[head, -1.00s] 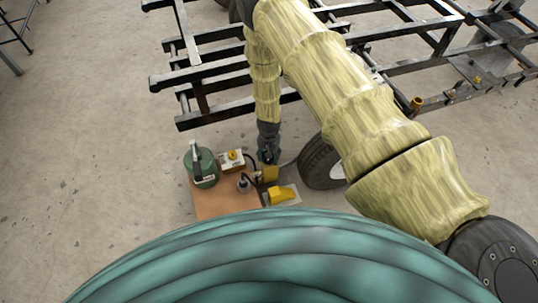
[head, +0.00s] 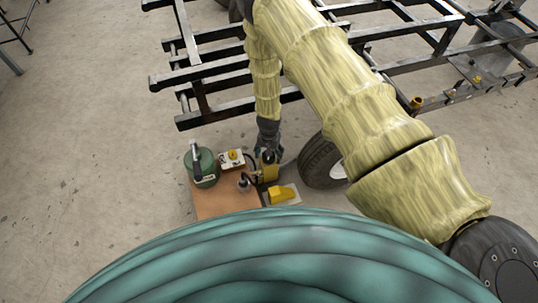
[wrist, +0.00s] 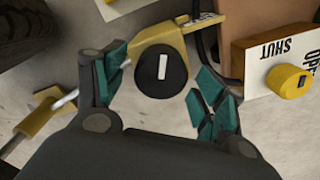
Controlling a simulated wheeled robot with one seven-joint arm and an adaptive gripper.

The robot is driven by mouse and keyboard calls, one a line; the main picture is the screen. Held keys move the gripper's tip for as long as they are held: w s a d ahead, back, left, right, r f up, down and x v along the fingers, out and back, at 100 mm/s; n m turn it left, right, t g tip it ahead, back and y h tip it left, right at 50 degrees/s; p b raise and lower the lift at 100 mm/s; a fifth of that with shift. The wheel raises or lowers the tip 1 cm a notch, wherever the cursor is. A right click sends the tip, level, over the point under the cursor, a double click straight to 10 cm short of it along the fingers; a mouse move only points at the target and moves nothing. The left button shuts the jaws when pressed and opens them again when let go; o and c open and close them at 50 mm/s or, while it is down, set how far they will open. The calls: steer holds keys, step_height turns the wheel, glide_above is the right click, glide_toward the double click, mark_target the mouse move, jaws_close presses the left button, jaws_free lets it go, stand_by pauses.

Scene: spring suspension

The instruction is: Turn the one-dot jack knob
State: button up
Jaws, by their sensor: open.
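A round black knob with a white bar mark (wrist: 161,71) sits on a yellow jack body (wrist: 178,44) in the wrist view. No dots can be made out on it. In the head view the small yellow jack (head: 270,173) stands at the far right edge of a brown board. My gripper (wrist: 163,80) is open, with teal finger pads to the left and right of the black knob. Clear gaps show between the pads and the knob, so it is not held. In the head view my gripper (head: 268,146) is just above the jack.
A white box with a yellow knob (wrist: 288,80), lettered SHUT, stands right of my gripper. In the head view a green canister (head: 203,167) stands on the brown board (head: 214,204), with a yellow wedge (head: 283,193) nearby. A wheel (head: 320,165) and black frame (head: 215,112) are close.

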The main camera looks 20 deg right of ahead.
step_height(320, 180, up, 11)
steer(key=shift+f, duration=0.15)
stand_by(0.4)
